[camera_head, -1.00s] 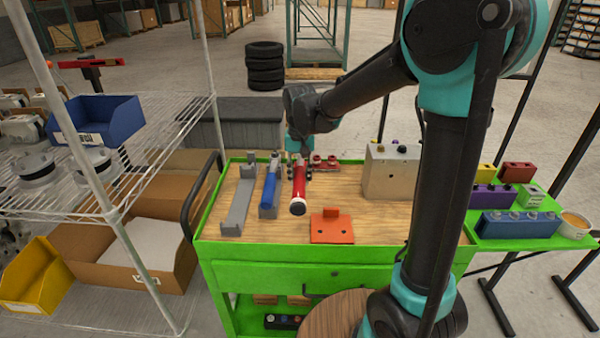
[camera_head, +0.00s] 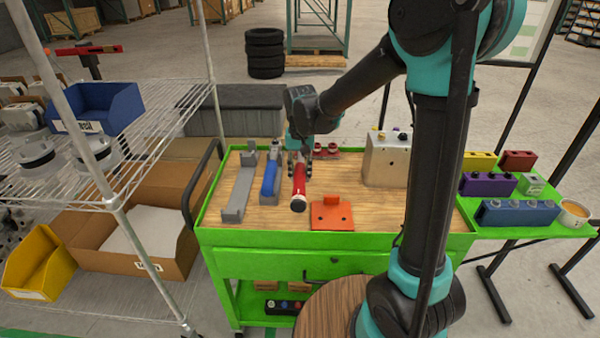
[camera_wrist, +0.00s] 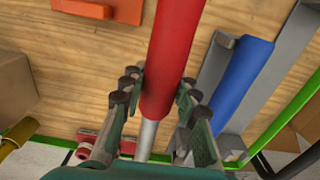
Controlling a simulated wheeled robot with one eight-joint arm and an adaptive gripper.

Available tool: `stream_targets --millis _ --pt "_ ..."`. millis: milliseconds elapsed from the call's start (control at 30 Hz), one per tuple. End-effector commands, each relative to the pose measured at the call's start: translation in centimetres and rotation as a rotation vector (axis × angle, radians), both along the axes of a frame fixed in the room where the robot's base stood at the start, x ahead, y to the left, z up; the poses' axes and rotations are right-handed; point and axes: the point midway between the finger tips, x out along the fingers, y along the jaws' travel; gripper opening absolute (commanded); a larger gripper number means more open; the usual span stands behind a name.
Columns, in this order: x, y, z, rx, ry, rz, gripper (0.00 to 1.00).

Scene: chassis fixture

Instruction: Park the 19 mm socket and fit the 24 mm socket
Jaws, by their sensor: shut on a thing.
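A red-handled tool (camera_head: 299,186) with a pale shaft and a dark end cap points toward the front of the green cart. My gripper (camera_head: 299,158) is shut on it; the wrist view shows the fingers (camera_wrist: 160,90) on both sides of the red handle where it meets the shaft (camera_wrist: 146,138). Whether the tool touches the cart top is unclear. A red holder with silver round pieces (camera_head: 325,150) stands just right of my gripper. A blue rail (camera_head: 517,218) with several round metal pieces, possibly sockets, sits on the right side tray. No socket sizes are readable.
A blue-handled tool (camera_head: 269,180) in a grey cradle and a long grey cradle (camera_head: 238,190) lie left of the red tool. An orange plate (camera_head: 332,215) and a beige box (camera_head: 386,160) stand to the right. Wood (camera_head: 380,205) between them is clear.

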Motion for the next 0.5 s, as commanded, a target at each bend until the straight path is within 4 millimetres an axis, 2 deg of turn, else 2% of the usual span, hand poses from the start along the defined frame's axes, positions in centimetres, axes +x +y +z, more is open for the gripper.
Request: stream_targets --millis 500 --pt "0.02 0.01 -1.0 0.0 0.0 0.0 0.0"
